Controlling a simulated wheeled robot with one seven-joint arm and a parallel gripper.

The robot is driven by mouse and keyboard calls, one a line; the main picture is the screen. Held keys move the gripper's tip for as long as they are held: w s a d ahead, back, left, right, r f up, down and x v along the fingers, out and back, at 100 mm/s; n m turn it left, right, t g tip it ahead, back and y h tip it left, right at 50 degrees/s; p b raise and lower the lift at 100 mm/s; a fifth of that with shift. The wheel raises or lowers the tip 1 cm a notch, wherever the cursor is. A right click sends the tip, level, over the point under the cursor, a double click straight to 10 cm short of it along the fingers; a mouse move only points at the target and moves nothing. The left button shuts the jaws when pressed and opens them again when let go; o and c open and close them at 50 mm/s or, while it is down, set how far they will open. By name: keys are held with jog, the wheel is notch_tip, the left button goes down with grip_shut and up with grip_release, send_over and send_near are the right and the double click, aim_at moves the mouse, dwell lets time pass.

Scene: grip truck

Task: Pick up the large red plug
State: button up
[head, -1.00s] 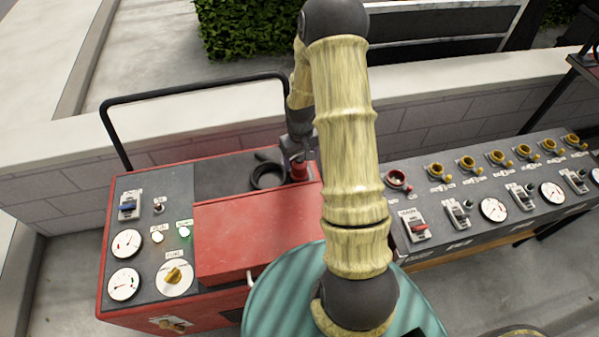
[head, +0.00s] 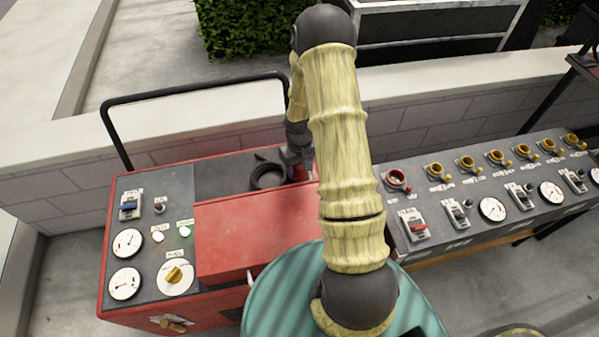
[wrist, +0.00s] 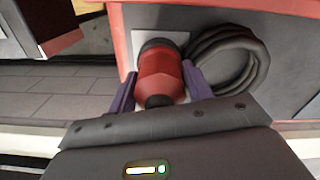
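The large red plug (wrist: 160,75) stands on a pale plate, with a dark collar at its far end and a dark tip toward me. In the wrist view my gripper (wrist: 160,72) has one purple finger on each side of it. The fingers look spread, with narrow gaps beside the plug; firm contact is not visible. In the head view my gripper (head: 298,160) is low at the back of the red machine (head: 250,235) and hides most of the plug.
A coiled black hose (wrist: 232,60) lies right beside the plug. A black tube handle (head: 190,88) rises behind the machine. A long control panel (head: 470,205) with gauges and switches stands to the right. A low wall (head: 420,100) runs behind.

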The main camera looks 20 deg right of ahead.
jog(key=c, duration=0.7)
jog(key=shift+c, duration=0.2)
notch_tip(320, 180, up, 10)
jog(key=shift+r, duration=0.1)
dwell(0.4)
